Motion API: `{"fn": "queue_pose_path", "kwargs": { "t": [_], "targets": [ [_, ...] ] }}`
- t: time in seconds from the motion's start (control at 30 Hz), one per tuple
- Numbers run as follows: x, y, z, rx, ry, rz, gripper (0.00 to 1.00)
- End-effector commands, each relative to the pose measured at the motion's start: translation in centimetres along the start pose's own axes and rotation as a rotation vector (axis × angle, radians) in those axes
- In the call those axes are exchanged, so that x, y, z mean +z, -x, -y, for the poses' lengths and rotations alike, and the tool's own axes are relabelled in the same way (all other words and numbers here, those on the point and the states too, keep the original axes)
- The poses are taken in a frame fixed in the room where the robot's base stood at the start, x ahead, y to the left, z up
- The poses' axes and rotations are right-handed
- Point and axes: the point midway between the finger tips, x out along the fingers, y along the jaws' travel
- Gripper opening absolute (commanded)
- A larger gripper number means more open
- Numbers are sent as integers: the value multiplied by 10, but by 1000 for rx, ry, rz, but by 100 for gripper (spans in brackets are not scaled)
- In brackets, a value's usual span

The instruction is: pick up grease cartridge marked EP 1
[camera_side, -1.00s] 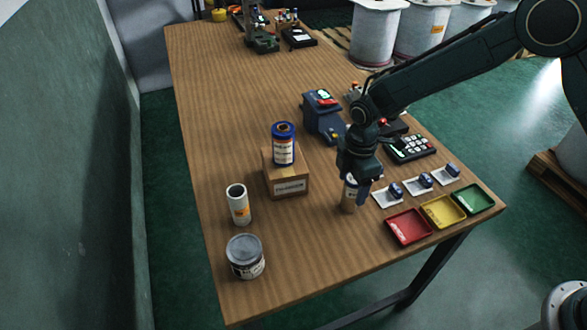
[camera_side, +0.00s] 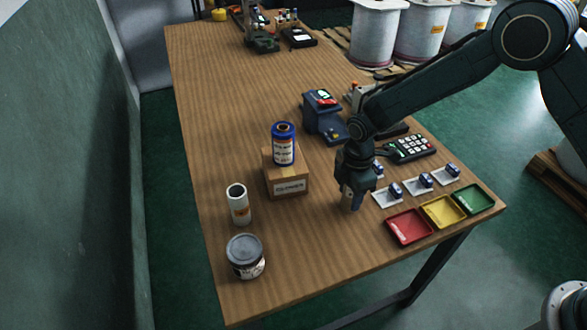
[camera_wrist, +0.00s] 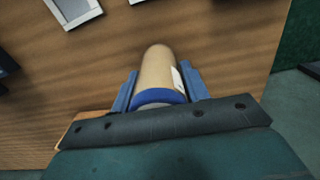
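A tan cylinder with a blue band (camera_wrist: 157,70) and a white label patch stands between the two blue fingers of my gripper (camera_wrist: 160,92) in the wrist view. The fingers lie close along both sides; whether they press on it is unclear. In the side view my gripper (camera_side: 352,200) is down at the table and hides most of this cylinder. A blue and white cartridge (camera_side: 283,145) stands upright on a cardboard box (camera_side: 288,184). A white tube with an orange label (camera_side: 238,206) stands left of the box. I cannot read an EP 1 mark on any of them.
A grey-lidded can (camera_side: 245,257) stands near the table's front left. Red (camera_side: 408,227), yellow (camera_side: 443,211) and green (camera_side: 474,199) trays line the right edge. White cards with small blue items lie behind them. A keypad (camera_side: 410,147) and blue device (camera_side: 323,118) stand further back.

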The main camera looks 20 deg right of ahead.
Motion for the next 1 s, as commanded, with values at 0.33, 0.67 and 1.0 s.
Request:
{"fn": "queue_pose_path", "kwargs": {
  "t": [0.33, 0.67, 1.0],
  "targets": [
    [0, 0, 0, 1, 0, 0, 16],
    [0, 12, -1, 3, 0, -1, 16],
    [0, 63, -1, 6, 0, -2, 16]
  ]
}}
